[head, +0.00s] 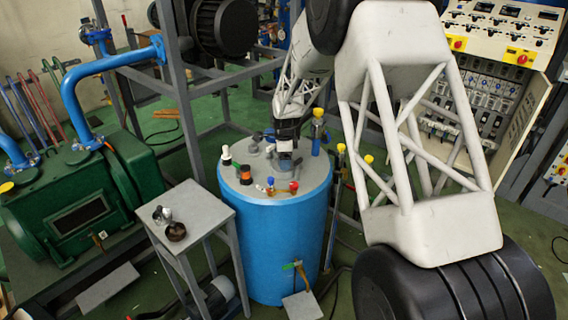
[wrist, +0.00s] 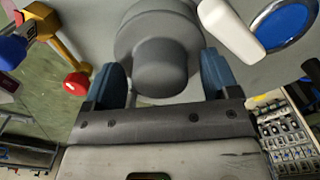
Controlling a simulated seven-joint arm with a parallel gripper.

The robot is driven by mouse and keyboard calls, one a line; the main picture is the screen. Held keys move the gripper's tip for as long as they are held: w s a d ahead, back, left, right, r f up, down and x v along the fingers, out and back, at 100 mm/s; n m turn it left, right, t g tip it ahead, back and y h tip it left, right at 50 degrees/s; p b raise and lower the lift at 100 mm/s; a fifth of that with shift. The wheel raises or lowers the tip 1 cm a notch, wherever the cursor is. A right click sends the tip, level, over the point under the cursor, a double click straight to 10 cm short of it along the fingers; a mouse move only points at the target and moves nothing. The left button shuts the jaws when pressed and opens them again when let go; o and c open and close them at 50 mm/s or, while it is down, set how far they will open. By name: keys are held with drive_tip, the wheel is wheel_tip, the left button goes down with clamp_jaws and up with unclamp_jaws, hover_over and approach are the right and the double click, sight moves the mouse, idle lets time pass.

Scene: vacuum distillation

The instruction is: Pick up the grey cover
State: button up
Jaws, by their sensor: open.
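The grey cover (wrist: 160,62) is a round, stepped cap with a narrower knob on a wider base, seen in the wrist view. My gripper (wrist: 160,78) is open, with its two blue fingers on either side of the cover's knob. I cannot tell whether the fingers touch it. In the head view my gripper (head: 285,158) points down over the top of the blue tank (head: 278,240), near the middle of its grey lid. The gripper hides most of the cover there.
On the lid, a black-and-white fitting (head: 227,154), an orange-and-black fitting (head: 246,174), a red-handled valve (head: 293,187) and a blue-and-yellow post (head: 317,130) stand around the gripper. A small grey table (head: 190,212) with small parts stands left. A control panel (head: 500,40) is at right.

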drive_tip(key=shift+c, duration=0.3)
drive_tip(key=c, duration=1.1)
drive_tip(key=shift+o, duration=0.2)
drive_tip(key=shift+r, duration=0.1)
drive_tip(key=shift+r, duration=4.95)
